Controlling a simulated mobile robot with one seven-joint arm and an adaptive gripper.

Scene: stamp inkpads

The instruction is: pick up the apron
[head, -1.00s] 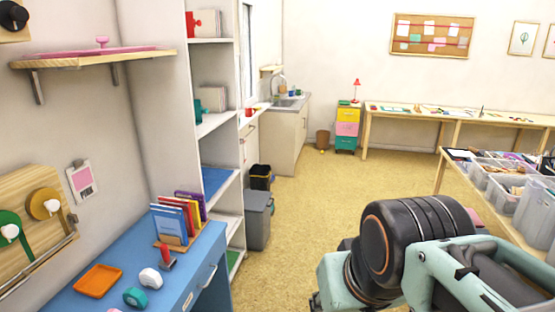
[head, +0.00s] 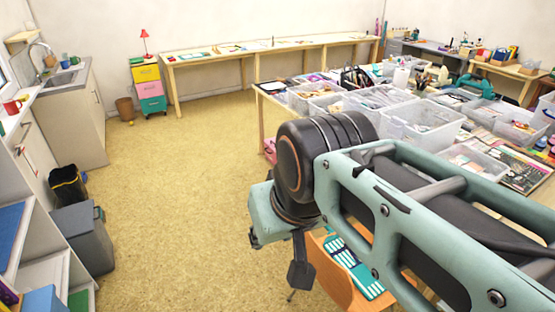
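I cannot make out an apron in the head view. My teal and black arm fills the lower right and hides part of the floor and table. A dark finger-like part, seemingly of my gripper (head: 300,265), hangs below the black joint. Its fingertips do not show clearly, so I cannot tell whether it is open or shut. I see nothing held in it.
A long table with clear plastic bins (head: 420,122) stands at right, behind my arm. A wooden chair (head: 335,285) with a teal striped item (head: 355,268) is below my arm. The yellow floor (head: 180,200) between is clear.

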